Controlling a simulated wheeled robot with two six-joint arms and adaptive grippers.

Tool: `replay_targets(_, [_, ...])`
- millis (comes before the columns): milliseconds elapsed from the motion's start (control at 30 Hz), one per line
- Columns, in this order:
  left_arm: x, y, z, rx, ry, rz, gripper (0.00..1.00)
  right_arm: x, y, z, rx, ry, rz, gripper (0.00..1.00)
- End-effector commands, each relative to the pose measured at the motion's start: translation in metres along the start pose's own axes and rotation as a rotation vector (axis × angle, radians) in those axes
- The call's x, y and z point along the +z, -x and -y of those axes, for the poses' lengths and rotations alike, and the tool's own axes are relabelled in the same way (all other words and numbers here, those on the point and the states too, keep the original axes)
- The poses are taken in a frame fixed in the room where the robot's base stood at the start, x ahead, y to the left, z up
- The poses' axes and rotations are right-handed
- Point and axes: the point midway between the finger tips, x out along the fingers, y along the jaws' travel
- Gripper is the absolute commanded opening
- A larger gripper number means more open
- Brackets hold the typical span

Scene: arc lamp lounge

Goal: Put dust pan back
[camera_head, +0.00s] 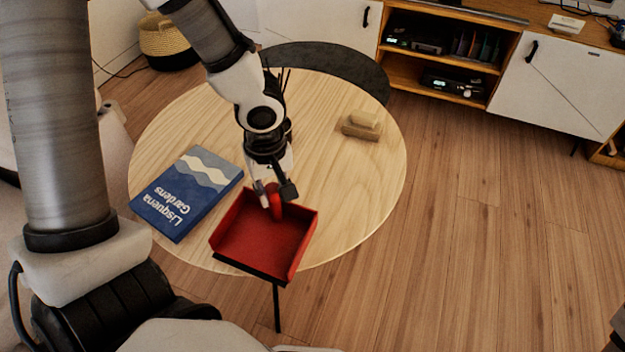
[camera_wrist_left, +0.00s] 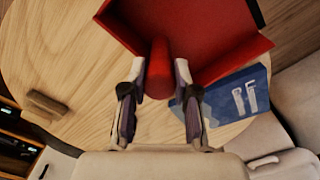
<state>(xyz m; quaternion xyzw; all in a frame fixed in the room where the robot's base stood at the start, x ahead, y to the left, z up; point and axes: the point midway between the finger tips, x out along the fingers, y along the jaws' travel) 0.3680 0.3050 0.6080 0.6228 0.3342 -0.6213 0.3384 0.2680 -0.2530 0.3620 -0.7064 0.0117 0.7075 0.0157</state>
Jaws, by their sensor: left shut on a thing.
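The red dust pan (camera_head: 262,238) is at the near edge of the round wooden table in the head view, its dark front lip toward me. My left gripper (camera_head: 273,200) is shut on its red handle. In the left wrist view the pan (camera_wrist_left: 205,30) fills the top, and its handle (camera_wrist_left: 159,68) lies between the fingers of my left gripper (camera_wrist_left: 160,80). I cannot tell whether the pan touches the table or is held just above it. My right gripper is not in view.
The round table (camera_head: 340,190) carries a blue book (camera_head: 187,192) left of the pan and a small tan block stack (camera_head: 361,125) at the right. A wooden media cabinet (camera_head: 440,50) with white doors stands behind. The wood floor (camera_head: 470,230) to the right is clear.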

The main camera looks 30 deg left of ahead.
Motion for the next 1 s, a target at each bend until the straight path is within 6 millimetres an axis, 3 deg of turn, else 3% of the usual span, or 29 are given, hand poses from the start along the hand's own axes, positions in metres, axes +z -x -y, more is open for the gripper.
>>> replay_targets(33, [0.001, -0.009, 0.001, 0.000, 0.015, -0.001, 0.00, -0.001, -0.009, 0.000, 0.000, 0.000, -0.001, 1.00])
replay_targets(167, [-0.007, -0.003, -0.011, -0.005, 0.033, -0.003, 0.00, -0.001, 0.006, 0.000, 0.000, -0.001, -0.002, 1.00])
replay_targets(300, [-0.030, -0.004, -0.046, -0.004, 0.032, -0.006, 0.00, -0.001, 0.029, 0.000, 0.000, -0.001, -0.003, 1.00])
replay_targets(367, [-0.041, -0.008, -0.063, -0.003, 0.034, -0.006, 0.00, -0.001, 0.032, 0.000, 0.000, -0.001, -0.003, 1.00])
replay_targets(600, [-0.077, -0.023, -0.121, 0.000, 0.031, -0.006, 0.00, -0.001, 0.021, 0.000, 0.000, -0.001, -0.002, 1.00])
replay_targets(733, [-0.084, -0.027, -0.132, 0.000, 0.031, -0.003, 0.00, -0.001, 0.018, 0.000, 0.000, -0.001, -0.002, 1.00])
replay_targets(900, [-0.084, -0.056, -0.132, -0.002, 0.030, -0.001, 0.00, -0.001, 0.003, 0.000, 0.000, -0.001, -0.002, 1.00])
replay_targets(1000, [-0.084, -0.058, -0.132, -0.001, 0.030, -0.002, 0.00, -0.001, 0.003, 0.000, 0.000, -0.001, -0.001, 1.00])
